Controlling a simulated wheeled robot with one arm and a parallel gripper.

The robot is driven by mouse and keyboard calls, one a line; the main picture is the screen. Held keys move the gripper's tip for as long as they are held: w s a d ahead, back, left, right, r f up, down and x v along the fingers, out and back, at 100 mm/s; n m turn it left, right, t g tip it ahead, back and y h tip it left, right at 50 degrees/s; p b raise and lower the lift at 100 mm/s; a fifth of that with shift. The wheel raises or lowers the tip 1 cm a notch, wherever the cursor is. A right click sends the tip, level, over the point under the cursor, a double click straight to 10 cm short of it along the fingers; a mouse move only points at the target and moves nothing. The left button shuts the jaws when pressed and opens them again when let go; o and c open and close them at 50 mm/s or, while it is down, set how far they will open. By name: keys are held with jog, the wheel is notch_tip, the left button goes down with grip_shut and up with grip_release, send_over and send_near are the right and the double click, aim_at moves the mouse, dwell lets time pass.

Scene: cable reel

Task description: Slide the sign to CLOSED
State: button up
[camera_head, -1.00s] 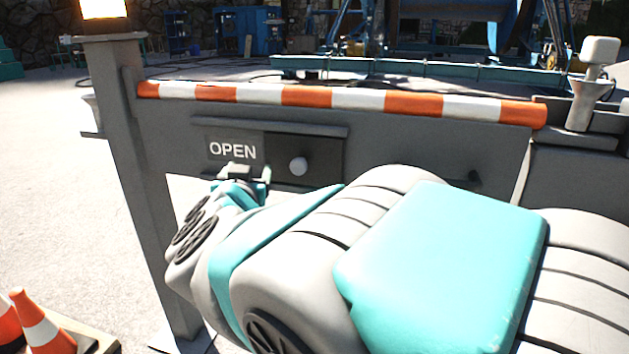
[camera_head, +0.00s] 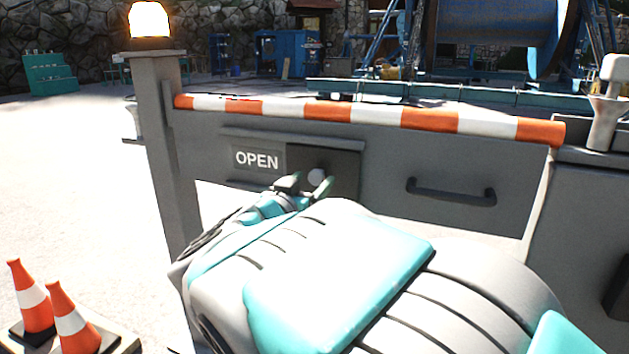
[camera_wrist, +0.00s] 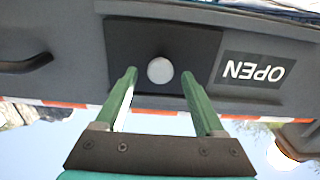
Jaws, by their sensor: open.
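The sign slider is a dark plate (camera_head: 335,169) with a round pale knob (camera_head: 317,176), set in the grey panel of the gate. The word OPEN (camera_head: 257,160) shows to the left of the plate in the head view. My gripper (camera_head: 304,183) is open in front of the knob. In the wrist view, which is upside down, the knob (camera_wrist: 160,70) lies between the two green fingertips (camera_wrist: 158,74), with a gap on both sides. I cannot tell how far the fingers reach past the knob in depth. No CLOSED lettering shows.
An orange and white striped bar (camera_head: 370,115) runs along the top of the panel. A dark handle (camera_head: 451,192) sits to the right. A post with a lit lamp (camera_head: 149,19) stands left. Traffic cones (camera_head: 73,320) stand at lower left.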

jog(key=shift+x, duration=0.9)
jog(key=shift+c, duration=0.3)
grip_shut()
dwell(0.6)
